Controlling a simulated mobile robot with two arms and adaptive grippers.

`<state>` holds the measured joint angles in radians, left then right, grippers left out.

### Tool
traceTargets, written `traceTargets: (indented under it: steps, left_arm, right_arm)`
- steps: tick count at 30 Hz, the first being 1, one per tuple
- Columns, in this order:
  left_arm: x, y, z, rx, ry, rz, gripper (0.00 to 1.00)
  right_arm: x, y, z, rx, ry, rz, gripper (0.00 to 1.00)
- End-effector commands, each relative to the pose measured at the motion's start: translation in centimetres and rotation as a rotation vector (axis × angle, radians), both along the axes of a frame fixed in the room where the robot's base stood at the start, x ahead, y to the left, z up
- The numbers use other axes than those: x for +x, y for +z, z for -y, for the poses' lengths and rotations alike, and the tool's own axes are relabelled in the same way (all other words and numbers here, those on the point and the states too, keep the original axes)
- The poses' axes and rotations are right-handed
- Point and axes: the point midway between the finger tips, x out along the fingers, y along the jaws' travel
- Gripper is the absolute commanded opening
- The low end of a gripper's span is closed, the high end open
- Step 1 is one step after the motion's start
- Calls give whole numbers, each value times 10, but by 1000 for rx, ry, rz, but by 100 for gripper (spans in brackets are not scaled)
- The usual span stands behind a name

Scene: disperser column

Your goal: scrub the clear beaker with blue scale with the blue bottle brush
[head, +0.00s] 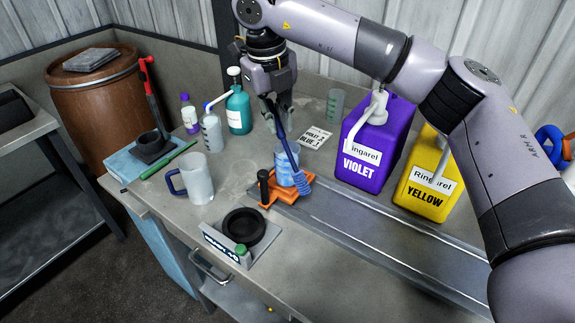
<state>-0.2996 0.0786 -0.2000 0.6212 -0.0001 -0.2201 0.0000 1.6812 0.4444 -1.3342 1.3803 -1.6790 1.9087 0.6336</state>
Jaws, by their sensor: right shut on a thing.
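The clear beaker with blue scale (282,168) stands upright on an orange holder (273,194) near the middle of the bench in the head view. My right gripper (280,122) is shut on the blue bottle brush (282,134) above and behind the beaker. The brush slants down and to the right across the beaker, with its bristle end (302,183) low at the beaker's right side. I cannot tell whether the bristles are inside the glass or just in front of it. My left gripper is not in view.
A violet canister (364,170) and a yellow canister (418,195) stand right of the beaker. A frosted mug (198,180), a black dish (244,228) and several bottles stand left. A metal channel (375,235) runs along the right.

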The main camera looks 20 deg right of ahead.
Motion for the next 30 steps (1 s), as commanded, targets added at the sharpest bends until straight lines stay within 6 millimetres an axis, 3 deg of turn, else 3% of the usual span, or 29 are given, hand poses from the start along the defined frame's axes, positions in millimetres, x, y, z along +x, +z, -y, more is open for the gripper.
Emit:
traceTargets:
  steps: [1, 14, 30]
  left_arm:
    - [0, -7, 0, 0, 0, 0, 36]
    - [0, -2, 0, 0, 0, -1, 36]
    - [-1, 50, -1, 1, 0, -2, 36]
  right_arm:
    - [-3, -4, 3, -1, -2, 1, 0]
    - [0, 0, 7, 0, -3, 0, 0]
    - [23, 47, -6, 0, -3, 0, 0]
